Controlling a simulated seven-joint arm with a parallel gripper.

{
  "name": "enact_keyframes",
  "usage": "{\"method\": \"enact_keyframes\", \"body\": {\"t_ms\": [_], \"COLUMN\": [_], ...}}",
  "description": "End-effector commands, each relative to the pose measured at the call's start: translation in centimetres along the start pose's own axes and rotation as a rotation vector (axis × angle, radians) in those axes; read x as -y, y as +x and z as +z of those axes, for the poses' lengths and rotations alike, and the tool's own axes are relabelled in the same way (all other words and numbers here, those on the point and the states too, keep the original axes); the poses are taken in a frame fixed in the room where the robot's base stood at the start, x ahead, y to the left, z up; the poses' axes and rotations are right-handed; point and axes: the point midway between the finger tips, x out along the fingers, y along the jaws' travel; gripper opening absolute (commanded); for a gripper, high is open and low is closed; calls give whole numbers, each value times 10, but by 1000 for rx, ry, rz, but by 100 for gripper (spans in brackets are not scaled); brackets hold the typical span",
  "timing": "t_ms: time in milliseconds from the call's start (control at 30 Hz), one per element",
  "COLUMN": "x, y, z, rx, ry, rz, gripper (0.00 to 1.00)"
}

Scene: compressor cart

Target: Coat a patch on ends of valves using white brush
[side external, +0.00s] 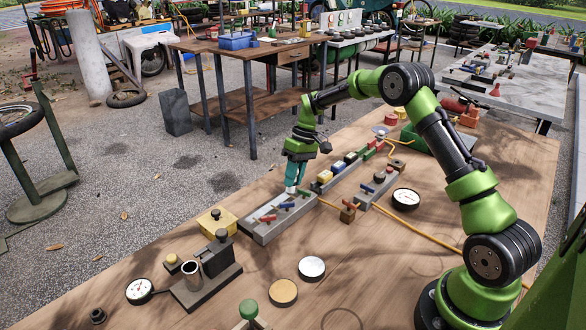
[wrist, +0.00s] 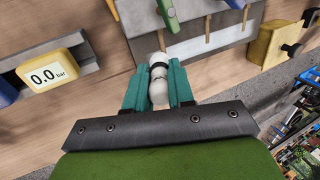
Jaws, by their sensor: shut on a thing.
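My gripper (side external: 295,175) is over a grey tray (side external: 258,229) on the wooden table. In the wrist view my teal fingers (wrist: 159,88) are shut on a white rounded thing with a dark band, likely the white brush (wrist: 158,90). Its tip points toward the tray. The tray holds valves with coloured handles, including a red one (side external: 267,218) and a blue one (side external: 286,205). In the wrist view a green handle (wrist: 171,14) lies just beyond the brush. I cannot tell whether the brush touches a valve. Bristles and any coating are not clearly visible.
A yellow box (side external: 215,221) and a dark fixture with a metal cup (side external: 192,268) stand left of the tray. Pressure gauges (side external: 406,198) (side external: 139,291) and round tins (side external: 283,292) lie on the table. A yellow hose (side external: 430,237) runs across the right side.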

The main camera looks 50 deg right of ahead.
Motion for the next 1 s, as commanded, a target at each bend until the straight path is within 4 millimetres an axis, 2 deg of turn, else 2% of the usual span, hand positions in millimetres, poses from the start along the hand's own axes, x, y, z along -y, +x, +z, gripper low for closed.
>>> {"method": "enact_keyframes", "body": {"t_ms": [1000], "x": [89], "y": [33], "z": [2], "rx": [1], "ry": [-4], "rz": [-1], "gripper": [0]}}
